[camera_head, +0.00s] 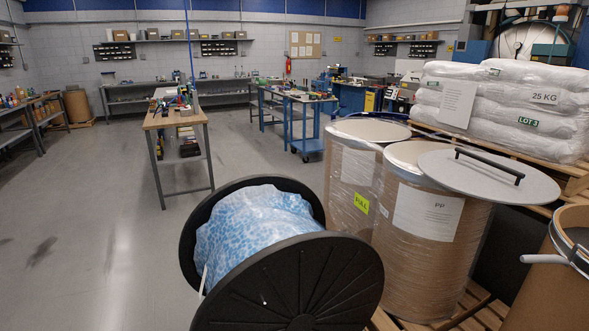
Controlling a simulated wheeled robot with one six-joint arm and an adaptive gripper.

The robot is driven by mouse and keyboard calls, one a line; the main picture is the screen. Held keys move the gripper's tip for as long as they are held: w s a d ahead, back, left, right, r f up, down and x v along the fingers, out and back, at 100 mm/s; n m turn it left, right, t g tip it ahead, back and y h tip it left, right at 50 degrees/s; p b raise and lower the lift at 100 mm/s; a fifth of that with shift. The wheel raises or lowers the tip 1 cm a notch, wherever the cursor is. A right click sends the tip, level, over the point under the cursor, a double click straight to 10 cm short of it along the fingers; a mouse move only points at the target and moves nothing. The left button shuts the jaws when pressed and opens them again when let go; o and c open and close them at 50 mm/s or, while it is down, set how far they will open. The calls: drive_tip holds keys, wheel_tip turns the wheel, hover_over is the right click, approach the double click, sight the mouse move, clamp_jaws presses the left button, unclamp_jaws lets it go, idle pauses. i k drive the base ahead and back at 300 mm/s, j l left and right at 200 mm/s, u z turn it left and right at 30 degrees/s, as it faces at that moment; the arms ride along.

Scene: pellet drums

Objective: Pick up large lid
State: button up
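A large round grey lid (462,176) with a black bar handle (489,164) lies on the brown PP drum (428,255). It is shifted to the right, so its right part overhangs the drum. A large black round lid or disc (315,290) is tilted in the foreground. My gripper is not in view.
A second wrapped drum (352,190) with a yellow label stands behind the PP drum. An open drum (552,295) with a metal ring is at the right edge. White sacks (500,110) are stacked on a wooden pallet behind. Workbenches (175,118) stand farther back; the floor at left is clear.

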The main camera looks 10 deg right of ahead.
sight(483, 175)
drive_tip(key=i+j+z, duration=0.15)
drive_tip(key=i+z, duration=0.2)
drive_tip(key=z, duration=0.15)
drive_tip(key=i+j+z, duration=0.25)
drive_tip(key=z, duration=0.2)
drive_tip(key=i+j+z, duration=0.35)
drive_tip(key=z, duration=0.15)
drive_tip(key=i+j+z, duration=0.2)
drive_tip(key=j+z, duration=0.3)
